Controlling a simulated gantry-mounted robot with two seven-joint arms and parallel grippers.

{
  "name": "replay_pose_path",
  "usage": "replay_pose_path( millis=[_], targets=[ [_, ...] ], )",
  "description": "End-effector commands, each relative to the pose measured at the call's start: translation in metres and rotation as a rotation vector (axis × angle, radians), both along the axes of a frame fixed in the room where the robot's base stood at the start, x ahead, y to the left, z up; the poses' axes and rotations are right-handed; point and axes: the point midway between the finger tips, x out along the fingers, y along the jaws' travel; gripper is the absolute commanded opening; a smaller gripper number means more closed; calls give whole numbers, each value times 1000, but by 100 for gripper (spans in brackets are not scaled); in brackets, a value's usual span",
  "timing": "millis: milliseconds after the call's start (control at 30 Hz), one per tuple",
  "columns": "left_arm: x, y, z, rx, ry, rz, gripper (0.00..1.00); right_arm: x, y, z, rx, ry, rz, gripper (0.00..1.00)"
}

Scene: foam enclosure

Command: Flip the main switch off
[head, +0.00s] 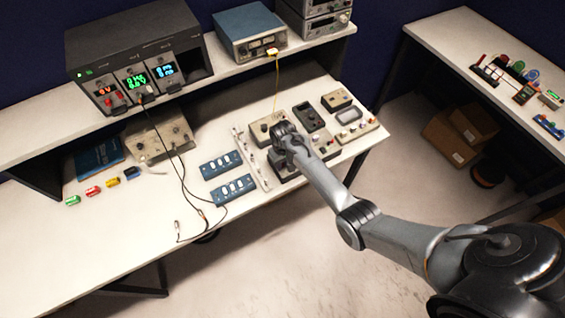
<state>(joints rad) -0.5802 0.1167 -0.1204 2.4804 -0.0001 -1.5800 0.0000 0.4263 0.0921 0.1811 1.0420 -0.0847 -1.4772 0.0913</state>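My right arm reaches from the lower right to the white bench (110,235). My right gripper (281,133) is over a group of small control boxes, and its fingers are too small and dark to tell open from shut. A beige box (259,131) is at its left, partly covered by it. A dark-based unit (284,167) lies under my wrist, mostly hidden. Two blue panels with white switches, an upper one (221,165) and a lower one (233,190), lie left of the gripper. I cannot tell which control is the main switch. My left gripper is not in view.
A dark power supply (135,62) with lit displays and a blue instrument (249,32) stand on the shelf. A beige box (160,139) and thin cables lie on the bench. More small boxes, including a dark one (308,115), sit right of my gripper. The bench's front left is clear.

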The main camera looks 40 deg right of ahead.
Motion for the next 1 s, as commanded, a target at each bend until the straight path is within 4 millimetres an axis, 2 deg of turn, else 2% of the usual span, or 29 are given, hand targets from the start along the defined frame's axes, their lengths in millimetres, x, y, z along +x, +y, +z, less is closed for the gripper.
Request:
replay_pose_path(
  millis=[33, 133, 167, 467, 733, 1000],
  targets=[
    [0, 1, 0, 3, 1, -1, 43, 0, 0, 0, 0, 0, 0, 18],
    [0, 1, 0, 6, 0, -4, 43, 0, 0, 0, 0, 0, 0, 2],
    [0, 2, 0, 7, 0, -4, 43, 0, 0, 0, 0, 0, 0, 0],
    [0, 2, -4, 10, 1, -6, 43, 5, -1, 0, 15, 68, 0, 0],
    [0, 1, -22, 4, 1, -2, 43, 9, -2, 0, 47, 224, 0, 0],
    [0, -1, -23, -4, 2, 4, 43, 8, -2, 2, 53, 254, 0, 0]
  ],
)
